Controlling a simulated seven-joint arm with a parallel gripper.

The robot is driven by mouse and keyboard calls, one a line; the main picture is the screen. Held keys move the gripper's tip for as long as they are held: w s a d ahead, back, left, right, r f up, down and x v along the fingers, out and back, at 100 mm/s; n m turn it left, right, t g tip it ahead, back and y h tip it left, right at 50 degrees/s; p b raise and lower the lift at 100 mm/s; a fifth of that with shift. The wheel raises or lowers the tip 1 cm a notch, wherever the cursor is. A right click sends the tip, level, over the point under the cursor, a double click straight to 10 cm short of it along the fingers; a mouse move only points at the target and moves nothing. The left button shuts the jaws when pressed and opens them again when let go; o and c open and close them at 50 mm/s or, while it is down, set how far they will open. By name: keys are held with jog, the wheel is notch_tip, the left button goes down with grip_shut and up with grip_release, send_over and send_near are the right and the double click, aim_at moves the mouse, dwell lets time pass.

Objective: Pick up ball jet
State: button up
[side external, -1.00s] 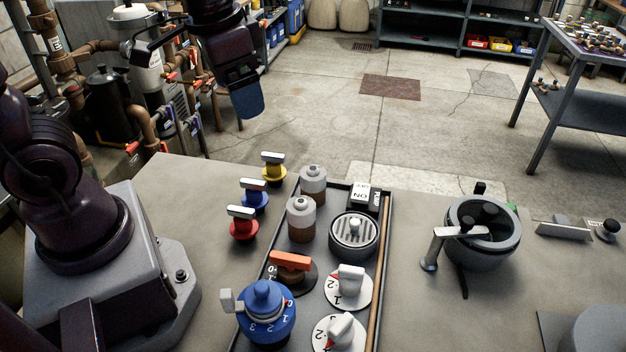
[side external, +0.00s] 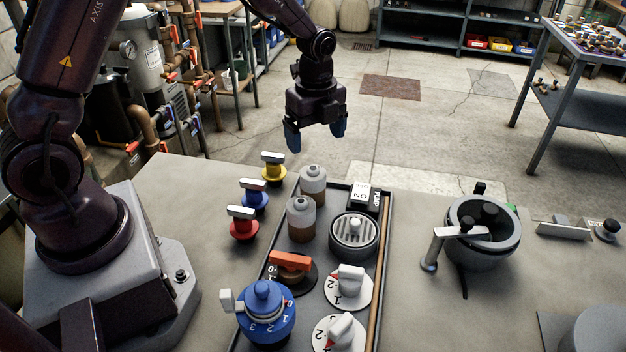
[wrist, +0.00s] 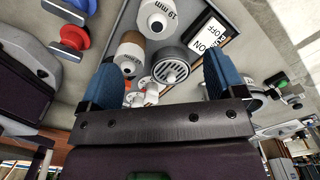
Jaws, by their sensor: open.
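A round dark-grey slotted fitting with a white ball-like centre (side external: 345,243) lies in the tray, right of two capped cylinders; I take it to be the ball jet, though no label shows. In the wrist view the fitting (wrist: 158,77) appears between the fingers. My gripper (side external: 316,137) is open and empty, pointing down, well above the far end of the tray. Its two blue fingertips also frame the wrist view (wrist: 160,75).
The tray (side external: 384,225) also holds two grey-and-brown cylinders (side external: 301,220), an ON/OFF switch (side external: 363,196), white dials (side external: 348,287) and a blue valve (side external: 264,310). Yellow, blue and red valves (side external: 243,226) stand left. A grey pot with a lever (side external: 478,245) stands right.

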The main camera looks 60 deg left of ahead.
send_over(313, 172)
jog(key=f, duration=0.4)
jog(key=shift+d+f, duration=0.2)
jog(key=shift+d, duration=0.15)
jog(key=shift+a+f, duration=0.15)
jog(key=shift+f, duration=1.3)
jog(key=shift+a+f, duration=0.15)
jog(key=shift+f, duration=1.25)
jog(key=c, duration=1)
jog(key=shift+r, duration=0.1)
jog(key=shift+r, duration=0.55)
jog(key=s+d+r, duration=0.1)
jog(key=s+r, duration=1)
jog(key=s, duration=0.3)
jog(key=shift+d+r, duration=0.35)
jog(key=shift+r, duration=0.05)
